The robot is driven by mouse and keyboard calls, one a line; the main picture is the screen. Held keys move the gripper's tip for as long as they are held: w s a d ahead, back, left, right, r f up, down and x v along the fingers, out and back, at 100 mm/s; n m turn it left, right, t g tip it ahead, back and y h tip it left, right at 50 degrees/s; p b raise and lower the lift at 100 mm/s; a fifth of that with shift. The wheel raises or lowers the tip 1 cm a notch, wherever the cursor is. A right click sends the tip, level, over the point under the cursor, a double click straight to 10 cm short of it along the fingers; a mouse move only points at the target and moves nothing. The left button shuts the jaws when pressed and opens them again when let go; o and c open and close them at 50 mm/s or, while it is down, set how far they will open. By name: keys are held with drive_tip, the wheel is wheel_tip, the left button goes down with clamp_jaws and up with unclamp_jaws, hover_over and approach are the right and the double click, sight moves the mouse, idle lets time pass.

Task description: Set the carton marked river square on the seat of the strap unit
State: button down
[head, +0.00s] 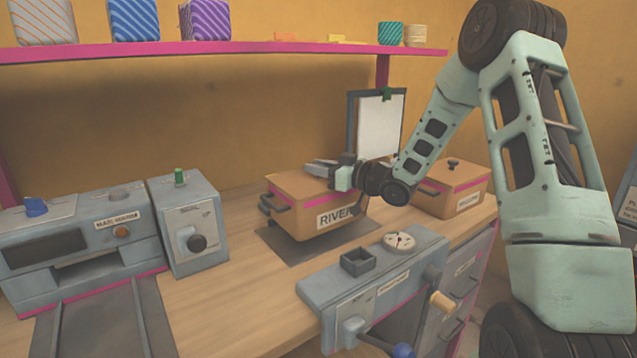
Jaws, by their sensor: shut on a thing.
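The tan carton marked RIVER (289,210) has a pink stripe and dark side handles. My gripper (330,170) is at its top, shut on it; the exact grip is partly hidden by the gripper itself. The carton looks upright over a flat dark grey plate (284,249) on the wooden counter. I cannot tell whether its underside touches the plate or is slightly above it. No label that I can read says strap unit, so I cannot tell for sure whether this plate is its seat.
A second carton (450,194) stands at the right, behind my arm. A grey unit with a dial and levers (375,283) is in front. Grey machines (190,225) stand at the left. A framed white board (379,127) rises behind, below a pink-edged shelf (240,48).

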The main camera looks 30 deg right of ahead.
sight(313, 177)
drive_tip(key=shift+f, duration=1.65)
drive_tip(key=shift+f, duration=0.15)
drive_tip(key=c, duration=1.1)
unclamp_jaws()
drive_tip(key=shift+s+d, duration=0.1)
drive_tip(key=b+v, duration=0.1)
drive_tip(key=v, duration=1.1)
